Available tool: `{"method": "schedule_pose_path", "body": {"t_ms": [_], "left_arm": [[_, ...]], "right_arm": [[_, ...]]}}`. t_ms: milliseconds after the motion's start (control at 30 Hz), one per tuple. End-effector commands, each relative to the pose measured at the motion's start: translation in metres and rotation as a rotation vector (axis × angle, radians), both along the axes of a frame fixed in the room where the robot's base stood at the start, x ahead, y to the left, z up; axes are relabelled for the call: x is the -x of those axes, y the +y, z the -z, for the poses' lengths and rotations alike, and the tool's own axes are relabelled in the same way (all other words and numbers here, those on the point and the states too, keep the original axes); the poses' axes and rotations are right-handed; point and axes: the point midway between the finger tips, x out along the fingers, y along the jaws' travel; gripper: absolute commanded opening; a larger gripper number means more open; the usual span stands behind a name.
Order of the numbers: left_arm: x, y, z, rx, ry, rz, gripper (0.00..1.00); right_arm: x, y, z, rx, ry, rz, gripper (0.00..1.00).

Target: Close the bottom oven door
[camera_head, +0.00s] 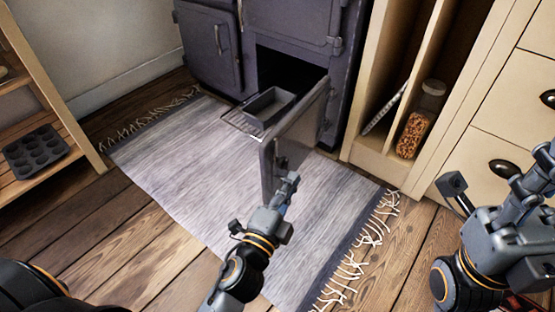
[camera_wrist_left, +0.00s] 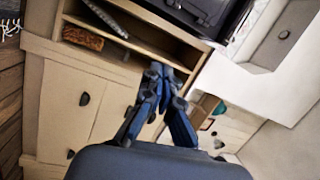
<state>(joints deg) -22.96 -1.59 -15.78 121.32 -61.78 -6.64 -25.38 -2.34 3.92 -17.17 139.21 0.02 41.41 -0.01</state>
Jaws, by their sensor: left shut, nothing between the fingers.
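The bottom oven door (camera_head: 297,128) stands wide open in the head view, swung out from the dark grey oven (camera_head: 270,30) with its hinge side at the right. The opening behind it is dark. A rack (camera_head: 240,122) with a rectangular pan (camera_head: 270,103) juts out of the opening, left of the door. My left gripper (camera_head: 290,182) is shut and empty, close to the door's lower free end; I cannot tell whether it touches. Its closed fingers show in the left wrist view (camera_wrist_left: 160,80). My right gripper (camera_head: 545,160) is at the right edge, partly cut off.
A grey fringed rug (camera_head: 190,165) covers the wooden floor before the oven. A cream cabinet (camera_head: 520,95) with drawers and a glass jar (camera_head: 422,118) in a slot stands right. A wooden shelf (camera_head: 60,105) with a muffin tin (camera_head: 35,152) stands left.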

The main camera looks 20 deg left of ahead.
Motion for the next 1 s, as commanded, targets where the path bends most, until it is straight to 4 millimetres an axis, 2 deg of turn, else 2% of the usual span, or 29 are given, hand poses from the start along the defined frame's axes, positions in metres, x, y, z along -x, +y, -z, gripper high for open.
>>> {"method": "schedule_pose_path", "body": {"t_ms": [33, 100, 200, 367, 800, 1000], "left_arm": [[-0.002, 0.009, 0.02, -0.072, 0.034, -0.054, 0.0], [-0.002, 0.018, 0.033, -0.147, 0.065, -0.109, 0.0], [-0.004, 0.025, 0.04, -0.198, 0.083, -0.146, 0.0], [-0.018, 0.026, 0.039, -0.206, 0.083, -0.15, 0.0], [-0.105, 0.027, 0.04, -0.203, 0.081, -0.149, 0.0], [-0.109, 0.056, 0.041, -0.205, 0.084, -0.148, 0.0]], "right_arm": [[0.001, 0.0, 0.001, 0.001, -0.012, 0.0, 0.4], [0.001, 0.001, -0.001, 0.001, -0.019, 0.001, 0.4], [0.001, 0.001, -0.003, 0.003, -0.023, 0.001, 0.4], [0.001, 0.001, -0.003, 0.003, -0.02, 0.001, 0.4], [0.0, 0.002, 0.0, 0.009, -0.027, 0.002, 0.4], [0.003, 0.003, -0.006, 0.012, -0.056, 0.003, 0.4]]}}
